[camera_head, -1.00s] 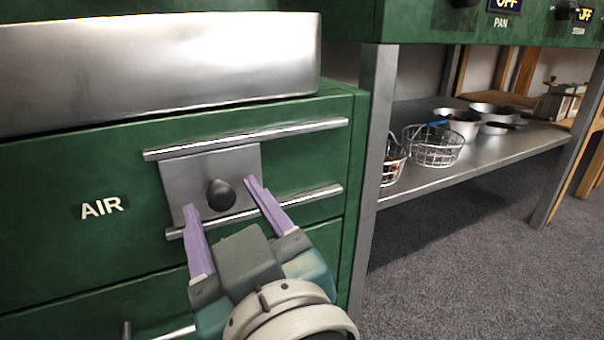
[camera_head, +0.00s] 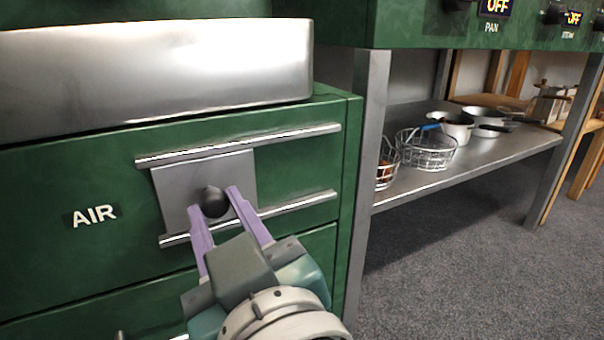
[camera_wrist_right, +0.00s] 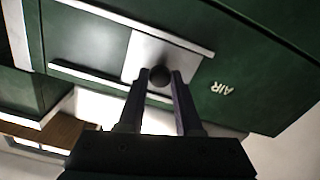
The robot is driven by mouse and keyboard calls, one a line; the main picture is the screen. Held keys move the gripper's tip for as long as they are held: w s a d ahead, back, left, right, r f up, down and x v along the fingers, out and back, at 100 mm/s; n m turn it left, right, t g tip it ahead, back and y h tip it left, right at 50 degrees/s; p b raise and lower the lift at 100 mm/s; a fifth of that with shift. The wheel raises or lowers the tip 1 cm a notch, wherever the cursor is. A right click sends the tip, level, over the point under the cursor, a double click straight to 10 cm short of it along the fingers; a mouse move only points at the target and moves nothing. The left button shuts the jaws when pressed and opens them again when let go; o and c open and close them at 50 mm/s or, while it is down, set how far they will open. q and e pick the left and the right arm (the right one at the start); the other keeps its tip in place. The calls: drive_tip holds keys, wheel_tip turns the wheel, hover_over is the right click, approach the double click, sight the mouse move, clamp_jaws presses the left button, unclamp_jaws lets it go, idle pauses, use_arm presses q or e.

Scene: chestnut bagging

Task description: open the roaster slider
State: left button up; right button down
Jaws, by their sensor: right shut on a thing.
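The roaster slider is a grey metal plate (camera_head: 172,187) with a round black knob (camera_head: 213,201). It sits between two silver rails, the upper one (camera_head: 240,145) and the lower one (camera_head: 290,205), on the green front beside the word AIR. The plate stands toward the left end of the rails. My right gripper (camera_head: 215,199) is shut on the knob, with one purple finger on each side of it. In the right wrist view the knob (camera_wrist_right: 159,75) shows between the fingertips of my right gripper (camera_wrist_right: 160,78). My left gripper is not in view.
Green front (camera_head: 305,170) lies bare between the rails right of the plate. A steel block (camera_head: 150,75) juts out above. To the right, a metal shelf (camera_head: 500,158) holds wire baskets (camera_head: 427,150) and pots (camera_head: 458,128). Grey carpet (camera_head: 460,260) is clear.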

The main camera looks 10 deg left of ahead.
idle(0.7)
drive_tip(key=shift+w+d, duration=0.1)
drive_tip(key=shift+d, duration=0.1)
drive_tip(key=w+d+p, duration=0.1)
drive_tip(key=d, duration=0.1)
drive_tip(key=w+d+p, duration=0.1)
drive_tip(key=w+d, duration=0.2)
drive_tip(key=d, duration=0.2)
drive_tip(key=shift+w+p, duration=0.4)
drive_tip(key=c, duration=0.6)
unclamp_jaws()
drive_tip(key=shift+s, duration=0.1)
